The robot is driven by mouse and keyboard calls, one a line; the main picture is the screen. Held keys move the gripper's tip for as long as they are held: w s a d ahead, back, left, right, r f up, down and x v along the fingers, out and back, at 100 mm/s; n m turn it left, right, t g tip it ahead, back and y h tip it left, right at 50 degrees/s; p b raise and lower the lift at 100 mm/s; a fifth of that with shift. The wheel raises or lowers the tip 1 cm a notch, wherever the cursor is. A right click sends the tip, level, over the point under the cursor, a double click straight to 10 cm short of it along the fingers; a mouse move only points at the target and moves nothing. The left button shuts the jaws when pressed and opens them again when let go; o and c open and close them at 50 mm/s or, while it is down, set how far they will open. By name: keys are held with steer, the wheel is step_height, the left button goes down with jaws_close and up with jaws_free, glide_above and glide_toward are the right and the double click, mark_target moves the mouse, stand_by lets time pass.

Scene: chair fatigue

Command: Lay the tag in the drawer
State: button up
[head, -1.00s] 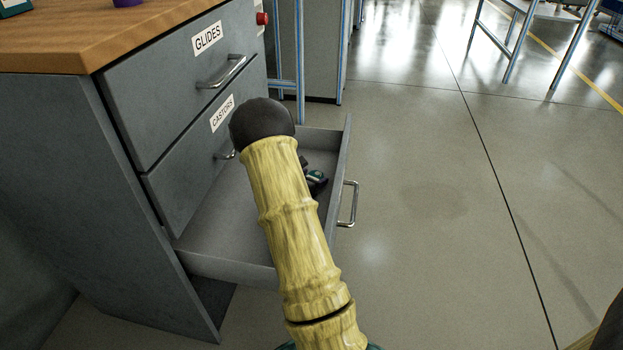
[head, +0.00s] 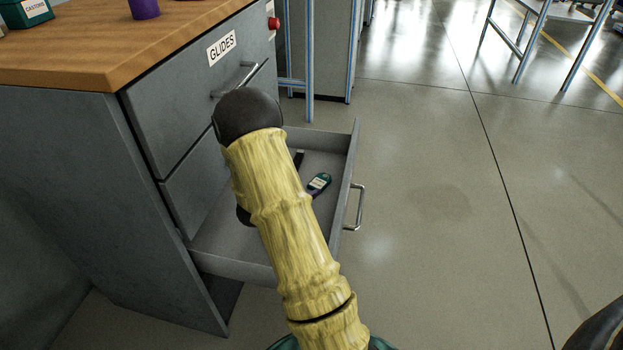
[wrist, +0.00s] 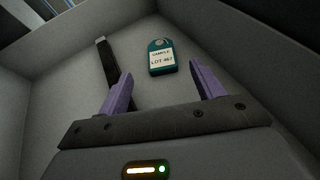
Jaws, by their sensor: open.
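The tag (head: 319,184) is dark green with a white label and a hole at one end. It lies flat on the floor of the open drawer (head: 225,262), and the wrist view shows it too (wrist: 161,58). Its label reads "SAMPLE" and a lot number. My gripper (wrist: 160,78) is open, with its two purple fingers spread above the drawer floor. The tag shows between and just beyond the fingertips, apart from both. In the head view my arm hides the gripper and the left part of the drawer.
A dark bar (wrist: 107,62) lies in the drawer left of the tag. The shut drawer marked GLIDES (head: 195,85) is above. The wooden top (head: 100,55) carries a purple object (head: 144,8) and a green box (head: 25,12). The floor right of the drawer is clear.

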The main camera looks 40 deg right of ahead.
steer(key=shift+v, duration=1.1)
